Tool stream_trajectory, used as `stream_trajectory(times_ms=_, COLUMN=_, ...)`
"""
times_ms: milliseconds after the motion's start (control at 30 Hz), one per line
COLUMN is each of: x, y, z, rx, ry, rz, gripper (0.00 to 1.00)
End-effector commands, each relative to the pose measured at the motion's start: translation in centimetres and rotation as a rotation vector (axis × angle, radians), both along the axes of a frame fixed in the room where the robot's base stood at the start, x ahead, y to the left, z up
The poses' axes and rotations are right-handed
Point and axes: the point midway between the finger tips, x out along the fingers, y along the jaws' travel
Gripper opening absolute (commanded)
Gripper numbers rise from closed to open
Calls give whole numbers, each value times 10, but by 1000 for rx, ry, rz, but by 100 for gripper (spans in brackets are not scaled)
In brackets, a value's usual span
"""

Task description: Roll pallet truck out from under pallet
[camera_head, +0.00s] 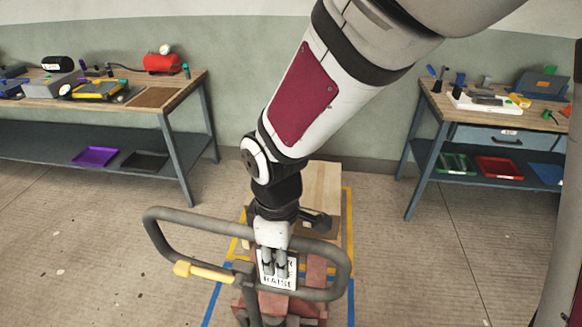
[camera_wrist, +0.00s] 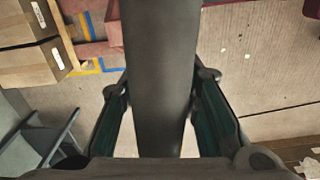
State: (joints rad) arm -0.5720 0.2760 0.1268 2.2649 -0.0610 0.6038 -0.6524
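The pallet truck's grey loop handle (camera_head: 185,222) stands at the lower centre of the head view, with a yellow lever (camera_head: 203,272) and a plate marked RAISE (camera_head: 279,281). My gripper (camera_head: 275,266) reaches down to the handle's far bar. In the wrist view, the dark bar (camera_wrist: 160,70) runs between the two fingers of my gripper (camera_wrist: 160,95). Narrow gaps show beside the bar near the palm; contact at the fingertips is unclear. The truck's reddish body (camera_head: 315,275) lies below. The pallet is mostly hidden; cardboard boxes (camera_head: 322,195) sit behind the handle.
A workbench with tools (camera_head: 150,97) stands at the left and another (camera_head: 430,100) at the right, both against the wall. Yellow tape (camera_head: 349,225) and blue tape (camera_head: 212,303) mark the floor around the boxes. Open floor (camera_head: 80,250) lies left and right of the truck.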

Motion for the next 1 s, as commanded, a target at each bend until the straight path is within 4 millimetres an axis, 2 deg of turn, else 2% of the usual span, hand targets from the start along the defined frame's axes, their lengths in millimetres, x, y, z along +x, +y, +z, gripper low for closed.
stream_trajectory(times_ms=200, x=0, y=0, z=0, rx=0, ry=0, rz=0, gripper=30)
stream_trajectory(times_ms=333, x=0, y=0, z=0, rx=0, ry=0, rz=0, gripper=1)
stream_trajectory(times_ms=667, x=-1, y=0, z=0, rx=0, ry=0, rz=0, gripper=0)
stream_trajectory(times_ms=1000, x=-43, y=1, z=-5, rx=-7, ry=-21, rz=2, gripper=0)
